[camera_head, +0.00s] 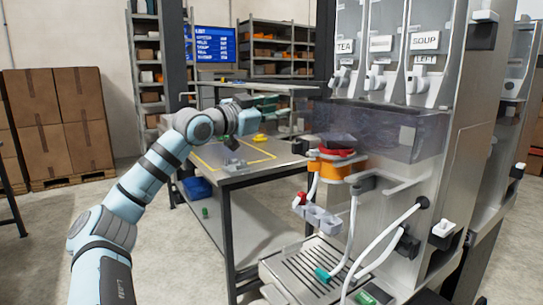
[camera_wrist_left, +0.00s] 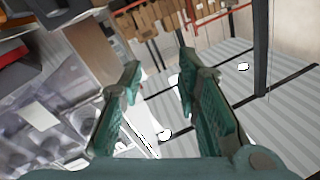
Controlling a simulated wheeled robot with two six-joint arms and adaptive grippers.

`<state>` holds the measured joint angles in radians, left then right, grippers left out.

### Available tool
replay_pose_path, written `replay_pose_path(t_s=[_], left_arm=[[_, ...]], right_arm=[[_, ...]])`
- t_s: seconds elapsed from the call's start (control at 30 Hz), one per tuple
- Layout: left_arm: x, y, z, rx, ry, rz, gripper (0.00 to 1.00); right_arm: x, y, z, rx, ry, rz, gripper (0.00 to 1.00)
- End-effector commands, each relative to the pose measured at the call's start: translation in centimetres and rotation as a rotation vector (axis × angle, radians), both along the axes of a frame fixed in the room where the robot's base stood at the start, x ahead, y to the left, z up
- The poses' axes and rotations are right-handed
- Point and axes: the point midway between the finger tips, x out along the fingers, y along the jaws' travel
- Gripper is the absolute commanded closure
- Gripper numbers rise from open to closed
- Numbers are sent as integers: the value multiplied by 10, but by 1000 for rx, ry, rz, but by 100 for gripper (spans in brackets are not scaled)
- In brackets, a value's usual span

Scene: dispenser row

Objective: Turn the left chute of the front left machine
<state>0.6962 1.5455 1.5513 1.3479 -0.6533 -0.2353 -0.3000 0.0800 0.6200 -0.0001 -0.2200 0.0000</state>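A grey dispensing machine (camera_head: 398,150) stands at the right of the head view. Its upper front has three white chutes in a row: the left one (camera_head: 342,78) under a TEA label, the middle one (camera_head: 375,78), and the right one (camera_head: 418,82) under a SOUP label. My left gripper (camera_head: 266,103) is left of and lower than the TEA chute, apart from it. In the left wrist view its two teal fingers (camera_wrist_left: 160,90) are spread apart with nothing between them. My right gripper is not in view.
A grey worktable (camera_head: 245,178) with yellow markings stands behind my left arm. A clear panel (camera_head: 375,130) crosses the machine below the chutes. Red and orange containers (camera_head: 338,163) and white hoses (camera_head: 352,225) sit lower. Cardboard boxes (camera_head: 55,120) stand far left.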

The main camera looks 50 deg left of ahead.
Motion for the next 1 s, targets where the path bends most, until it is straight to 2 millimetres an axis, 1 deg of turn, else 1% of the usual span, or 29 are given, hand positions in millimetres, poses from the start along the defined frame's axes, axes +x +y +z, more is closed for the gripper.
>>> replay_pose_path(t_s=[0.1, 0.17, 0.3, 0.5, 0.6, 0.73, 0.97, 1.0], left_arm=[[16, 21, -27, -30, 12, 45, 70], [22, 30, -40, -41, 18, 67, 70], [35, 49, -73, -62, 38, 115, 70], [48, 71, -120, -83, 73, 179, 70], [51, 78, -137, -87, 87, 198, 70], [53, 81, -147, -89, 95, 211, 70], [53, 82, -149, -89, 96, 213, 70], [53, 82, -149, -89, 96, 213, 73]], right_arm=[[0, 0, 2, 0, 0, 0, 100], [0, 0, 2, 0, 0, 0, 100], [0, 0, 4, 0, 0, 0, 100], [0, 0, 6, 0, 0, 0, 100], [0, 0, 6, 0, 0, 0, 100], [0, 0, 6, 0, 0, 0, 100], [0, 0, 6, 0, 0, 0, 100], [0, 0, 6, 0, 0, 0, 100]])
